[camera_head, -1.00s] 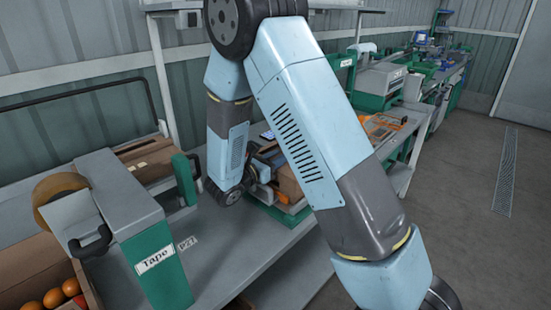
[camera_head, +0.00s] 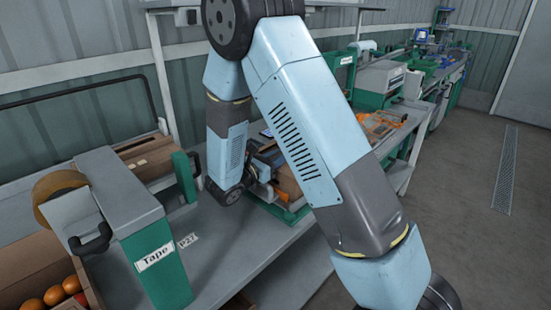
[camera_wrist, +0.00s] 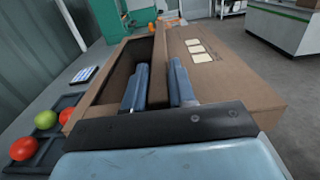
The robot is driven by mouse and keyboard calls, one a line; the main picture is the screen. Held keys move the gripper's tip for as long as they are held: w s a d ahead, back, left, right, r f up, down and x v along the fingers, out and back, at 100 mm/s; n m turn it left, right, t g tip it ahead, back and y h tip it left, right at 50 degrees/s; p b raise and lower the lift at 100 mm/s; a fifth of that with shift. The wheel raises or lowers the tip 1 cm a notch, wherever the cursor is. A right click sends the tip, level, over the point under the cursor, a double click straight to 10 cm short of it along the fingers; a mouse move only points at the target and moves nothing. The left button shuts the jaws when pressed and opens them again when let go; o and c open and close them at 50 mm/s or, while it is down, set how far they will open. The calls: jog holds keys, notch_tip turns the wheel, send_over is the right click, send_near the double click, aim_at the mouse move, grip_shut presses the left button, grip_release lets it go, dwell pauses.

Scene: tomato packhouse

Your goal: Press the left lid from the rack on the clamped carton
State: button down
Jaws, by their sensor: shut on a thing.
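In the wrist view my gripper (camera_wrist: 160,88) is closed around a thin upright brown cardboard wall, one finger on each side. I take this wall to be part of the lid (camera_wrist: 158,65). An open brown hollow lies left of it, and a brown surface with pale printed labels lies right. I cannot tell clearly where lid and carton divide. In the head view the brown carton (camera_head: 287,183) sits in a green fixture with orange clamp parts, partly behind my arm.
A tape dispenser (camera_head: 155,255) stands at the bench front, and a tomato box (camera_head: 35,265) is at lower left. Brown cardboard (camera_head: 145,155) stands in a green-ended holder farther back. The wrist view shows tomatoes in a dark tray (camera_wrist: 45,150) at left.

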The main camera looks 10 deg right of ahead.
jog(key=shift+f, duration=0.35)
dwell(0.3)
jog(key=c, duration=0.8)
grip_release()
jog(key=shift+c, duration=0.2)
jog(key=c, duration=0.3)
jog(key=shift+w+r, duration=0.1)
jog(key=shift+r, duration=0.05)
jog(key=shift+r, duration=3.9)
